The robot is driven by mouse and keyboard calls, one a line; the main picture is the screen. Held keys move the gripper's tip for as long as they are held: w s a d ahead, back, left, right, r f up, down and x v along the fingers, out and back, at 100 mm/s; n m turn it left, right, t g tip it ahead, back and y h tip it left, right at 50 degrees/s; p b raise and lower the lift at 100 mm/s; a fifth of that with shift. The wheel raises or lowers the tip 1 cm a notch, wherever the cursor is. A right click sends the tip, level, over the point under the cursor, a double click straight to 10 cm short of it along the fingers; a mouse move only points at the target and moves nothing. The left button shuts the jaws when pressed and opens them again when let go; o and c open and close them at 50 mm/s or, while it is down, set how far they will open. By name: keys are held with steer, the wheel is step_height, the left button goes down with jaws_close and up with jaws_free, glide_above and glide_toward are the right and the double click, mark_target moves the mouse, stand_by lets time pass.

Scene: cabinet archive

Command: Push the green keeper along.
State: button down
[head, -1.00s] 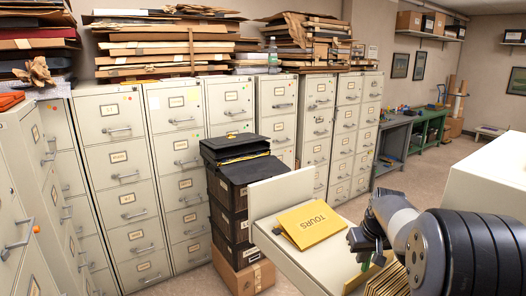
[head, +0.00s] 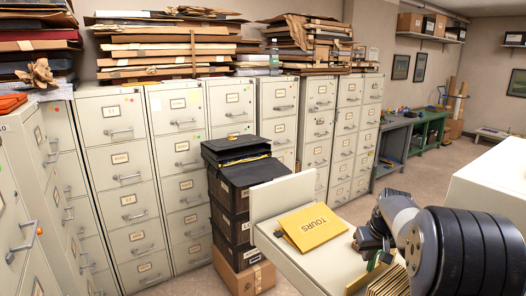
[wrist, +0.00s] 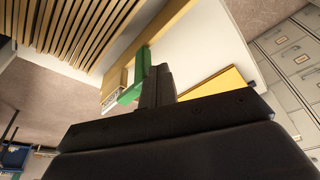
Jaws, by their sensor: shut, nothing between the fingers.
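The green keeper (wrist: 135,86) shows in the wrist view as an upright green piece with a wider foot, beside my closed fingertips (wrist: 157,78). They look very close to it; I cannot tell whether they touch. In the head view my dark gripper (head: 367,241) is low over the open drawer (head: 290,258), and only a small green part of the keeper shows below it. My fingers hold nothing. A row of tan folders (head: 392,282) stands at the keeper's near side; it also shows in the wrist view (wrist: 75,28).
A yellow folder marked TOURS (head: 312,228) lies in the drawer, left of my gripper. The drawer front (head: 283,195) stands up beyond it. Black boxes (head: 240,195) are stacked on a cardboard box beside the drawer. Filing cabinets (head: 130,190) line the wall.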

steer(key=shift+f, duration=0.2)
stand_by(0.4)
steer(key=shift+r, duration=0.1)
step_height(320, 180, up, 7)
steer(key=p, duration=0.2)
stand_by(0.4)
steer(key=shift+s+r, duration=0.1)
